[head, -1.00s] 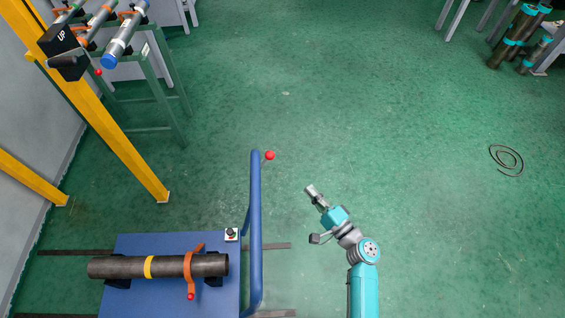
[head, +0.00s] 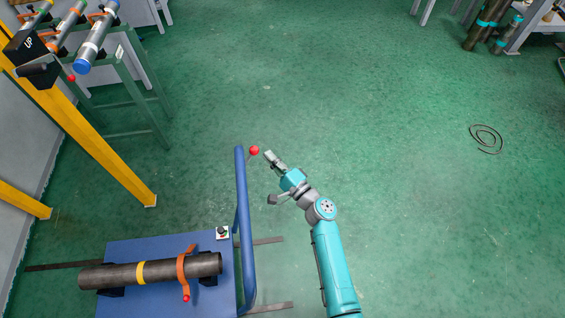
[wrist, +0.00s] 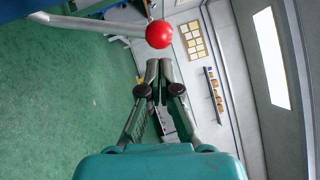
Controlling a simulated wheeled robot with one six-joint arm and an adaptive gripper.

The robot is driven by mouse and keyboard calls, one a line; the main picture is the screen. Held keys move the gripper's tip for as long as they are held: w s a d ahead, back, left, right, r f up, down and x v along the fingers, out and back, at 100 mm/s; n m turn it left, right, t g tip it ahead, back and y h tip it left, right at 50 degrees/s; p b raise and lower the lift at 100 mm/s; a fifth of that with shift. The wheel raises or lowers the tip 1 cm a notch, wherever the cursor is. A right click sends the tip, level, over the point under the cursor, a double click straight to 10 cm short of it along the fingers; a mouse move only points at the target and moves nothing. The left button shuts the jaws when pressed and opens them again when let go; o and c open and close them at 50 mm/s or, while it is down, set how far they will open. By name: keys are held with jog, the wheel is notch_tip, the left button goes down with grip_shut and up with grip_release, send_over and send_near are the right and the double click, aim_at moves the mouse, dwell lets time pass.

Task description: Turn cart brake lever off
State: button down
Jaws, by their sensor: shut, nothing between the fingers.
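The cart (head: 125,246) is a blue platform at the lower left in the head view, with a tall blue handle frame (head: 241,190) on its right side. The brake lever's red ball knob (head: 254,150) sticks out to the right of the handle frame's far end. My gripper (head: 268,154) is just to the right of the knob, with a small gap that is hard to judge. In the wrist view the red knob (wrist: 159,34) is just beyond the fingertips, on a thin rod. My gripper (wrist: 160,62) is shut and empty.
A dark pipe (head: 150,270) with a yellow band lies on the cart under an orange clamp (head: 184,268). A small switch box (head: 222,232) sits at the cart's corner. A yellow frame (head: 100,145) stands at left.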

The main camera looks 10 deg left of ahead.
aim_at(251, 154)
jog(key=shift+a+r, duration=0.2)
jog(key=shift+a, duration=0.3)
jog(key=shift+s, duration=0.1)
jog(key=a+r+n, duration=0.1)
jog(key=a+r+n+g, duration=0.1)
jog(key=a, duration=0.1)
jog(key=s+a+r+h, duration=0.1)
jog(key=shift+s+a+n, duration=0.1)
jog(key=shift+a+n, duration=0.15)
jog(key=shift+n, duration=0.15)
dwell(0.4)
